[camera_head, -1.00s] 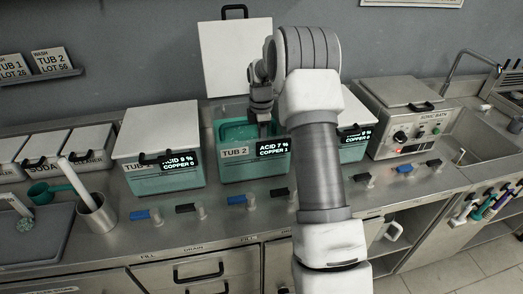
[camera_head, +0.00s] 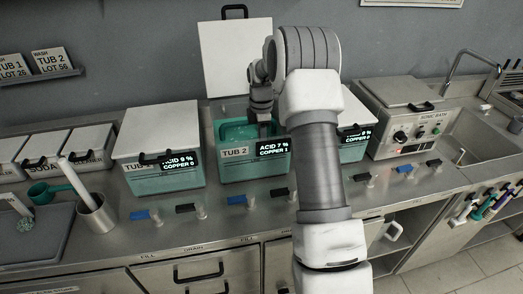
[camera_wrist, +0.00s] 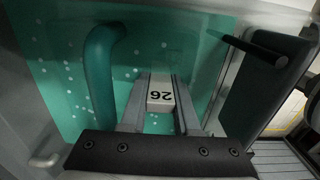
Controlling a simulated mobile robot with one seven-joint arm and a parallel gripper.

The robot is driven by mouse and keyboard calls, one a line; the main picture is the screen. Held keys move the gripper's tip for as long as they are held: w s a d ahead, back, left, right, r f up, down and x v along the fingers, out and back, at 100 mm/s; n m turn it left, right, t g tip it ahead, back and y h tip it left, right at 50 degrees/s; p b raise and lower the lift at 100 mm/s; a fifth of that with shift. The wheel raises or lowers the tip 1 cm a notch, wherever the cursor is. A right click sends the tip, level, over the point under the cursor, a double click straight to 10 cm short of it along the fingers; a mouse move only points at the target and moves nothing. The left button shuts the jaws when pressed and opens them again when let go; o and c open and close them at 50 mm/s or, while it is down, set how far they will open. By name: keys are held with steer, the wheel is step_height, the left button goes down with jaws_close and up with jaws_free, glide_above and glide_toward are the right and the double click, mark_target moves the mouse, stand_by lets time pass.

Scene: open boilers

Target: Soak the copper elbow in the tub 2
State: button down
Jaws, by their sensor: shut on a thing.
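Tub 2 (camera_head: 235,170) stands open in the middle of the bench, holding teal liquid. Its white lid (camera_head: 235,58) is raised behind it. My gripper (camera_wrist: 160,95) reaches down into this tub; its fingertips are hidden by the tub's front in the head view. In the wrist view the fingers are shut on a pale piece marked 26 (camera_wrist: 160,97), over the liquid. A teal bent tube (camera_wrist: 103,75) shows left of the fingers; I cannot tell whether it is the copper elbow. No copper-coloured elbow is plain to see.
A lidded tub (camera_head: 160,150) stands close on the left, and another (camera_head: 355,145) on the right, partly behind my arm. The sonic bath (camera_head: 408,125) is farther right. Coloured levers (camera_head: 237,199) line the bench front. A dark handle (camera_wrist: 255,48) is close to my fingers.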

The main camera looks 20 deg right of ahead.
step_height(320, 180, up, 16)
steer(key=p, duration=1.1)
steer(key=shift+f, duration=0.15)
stand_by(0.5)
steer(key=shift+s, duration=0.1)
stand_by(1.2)
